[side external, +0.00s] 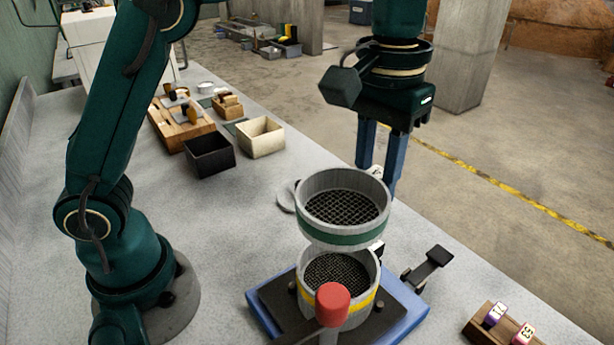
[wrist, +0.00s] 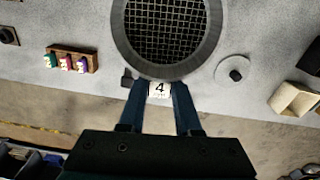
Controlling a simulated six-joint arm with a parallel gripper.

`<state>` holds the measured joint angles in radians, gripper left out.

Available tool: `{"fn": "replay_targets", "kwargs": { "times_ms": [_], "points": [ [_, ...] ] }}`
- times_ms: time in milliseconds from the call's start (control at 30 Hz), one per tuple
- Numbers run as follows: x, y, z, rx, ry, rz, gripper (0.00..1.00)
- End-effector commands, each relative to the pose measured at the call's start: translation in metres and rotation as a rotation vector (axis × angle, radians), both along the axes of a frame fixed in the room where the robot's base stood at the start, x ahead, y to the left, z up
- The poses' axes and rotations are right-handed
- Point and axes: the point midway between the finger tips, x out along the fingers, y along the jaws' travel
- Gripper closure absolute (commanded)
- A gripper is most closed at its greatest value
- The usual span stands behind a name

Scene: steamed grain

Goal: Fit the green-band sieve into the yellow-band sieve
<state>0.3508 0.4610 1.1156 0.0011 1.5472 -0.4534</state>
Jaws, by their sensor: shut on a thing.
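The green-band sieve (side external: 342,236) is a grey ring with dark mesh, held in the air and nearly level just above the yellow-band sieve (side external: 372,300). The two look slightly apart. My gripper (side external: 378,180) is shut on the green-band sieve at its far side, by a small tab. In the wrist view the fingers (wrist: 160,84) close on a white tag marked 4, and the held sieve (wrist: 120,45) fills the top middle. The yellow-band sieve sits on a blue and black base (side external: 268,318). A red knob (side external: 332,298) hides part of its front.
A black clamp-like part (side external: 430,266) stands right of the base. A wooden rack (side external: 478,325) with small coloured blocks is at lower right. A grey disc (side external: 286,197) lies left of the held sieve. Black (side external: 210,160) and cream (side external: 262,145) boxes stand behind.

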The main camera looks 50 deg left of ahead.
Motion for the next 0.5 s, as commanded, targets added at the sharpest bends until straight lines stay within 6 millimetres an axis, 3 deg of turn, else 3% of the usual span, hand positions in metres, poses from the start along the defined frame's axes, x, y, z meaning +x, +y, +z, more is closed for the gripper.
{"fn": "replay_targets", "kwargs": {
  "times_ms": [167,500],
  "points": [
    [-0.011,-0.019,-0.007,0.007,0.016,-0.070,1.00],
    [-0.012,-0.020,-0.027,0.007,0.018,-0.076,1.00]
  ]
}}
